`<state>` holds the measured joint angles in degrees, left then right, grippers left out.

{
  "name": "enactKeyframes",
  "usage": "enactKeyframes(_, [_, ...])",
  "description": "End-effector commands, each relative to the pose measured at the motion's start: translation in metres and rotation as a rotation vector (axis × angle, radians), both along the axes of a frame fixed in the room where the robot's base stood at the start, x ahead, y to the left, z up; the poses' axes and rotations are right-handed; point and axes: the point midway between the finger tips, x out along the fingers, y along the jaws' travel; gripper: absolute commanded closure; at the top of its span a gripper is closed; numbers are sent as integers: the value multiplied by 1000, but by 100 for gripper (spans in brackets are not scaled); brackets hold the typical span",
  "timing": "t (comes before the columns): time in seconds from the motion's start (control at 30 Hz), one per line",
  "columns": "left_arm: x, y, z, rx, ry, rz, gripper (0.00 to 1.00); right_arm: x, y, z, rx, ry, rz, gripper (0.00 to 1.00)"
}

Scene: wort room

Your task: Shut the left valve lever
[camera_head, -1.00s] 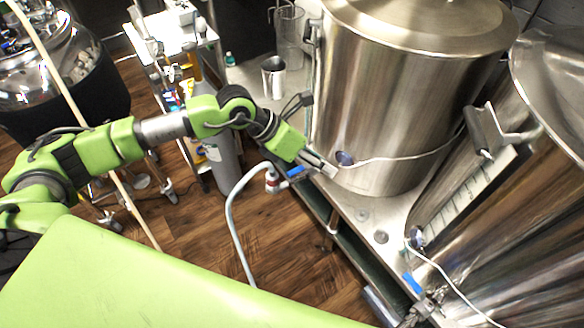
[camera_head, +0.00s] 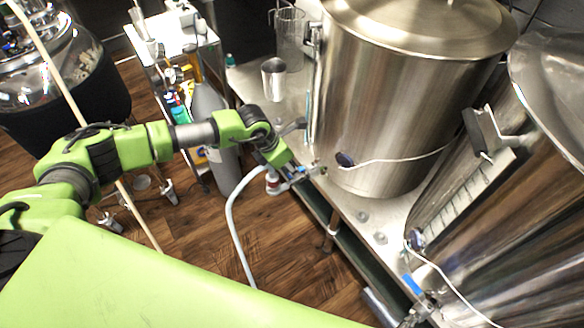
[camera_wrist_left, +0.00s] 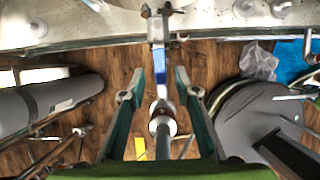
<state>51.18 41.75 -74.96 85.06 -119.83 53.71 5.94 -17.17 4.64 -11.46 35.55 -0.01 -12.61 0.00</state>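The left valve lever (camera_head: 297,170) is blue and sits on a valve in front of the left steel kettle (camera_head: 400,90), where a white hose joins. In the left wrist view the blue lever (camera_wrist_left: 158,60) lies lengthwise between my left fingertips, in line with the valve body. My left gripper (camera_head: 286,170) is just above the valve in the head view and hides part of it. In the wrist view this gripper (camera_wrist_left: 159,84) is open, with a gap on each side of the lever. My right gripper is not in view.
A second valve with a blue lever (camera_head: 412,284) stands by the right kettle (camera_head: 520,230). A grey gas cylinder (camera_head: 215,130) and a white cart (camera_head: 172,35) stand behind my arm. A metal cup (camera_head: 273,80) stands on the bench.

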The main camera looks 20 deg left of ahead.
Motion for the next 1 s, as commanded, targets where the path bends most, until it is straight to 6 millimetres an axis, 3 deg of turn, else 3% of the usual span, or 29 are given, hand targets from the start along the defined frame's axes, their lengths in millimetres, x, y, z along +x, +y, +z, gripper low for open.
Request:
enactKeyframes(0.2, [5, -4, -15, -1, -1, 0, 71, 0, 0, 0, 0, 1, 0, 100])
enactKeyframes(0.47, [5, -4, -16, 0, 0, 0, 71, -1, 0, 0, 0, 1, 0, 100])
enactKeyframes(0.6, [5, -4, -16, 0, 0, 0, 100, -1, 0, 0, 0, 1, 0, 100])
enactKeyframes(1.0, [-1, 6, -16, 0, 2, -7, 100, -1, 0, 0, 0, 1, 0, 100])
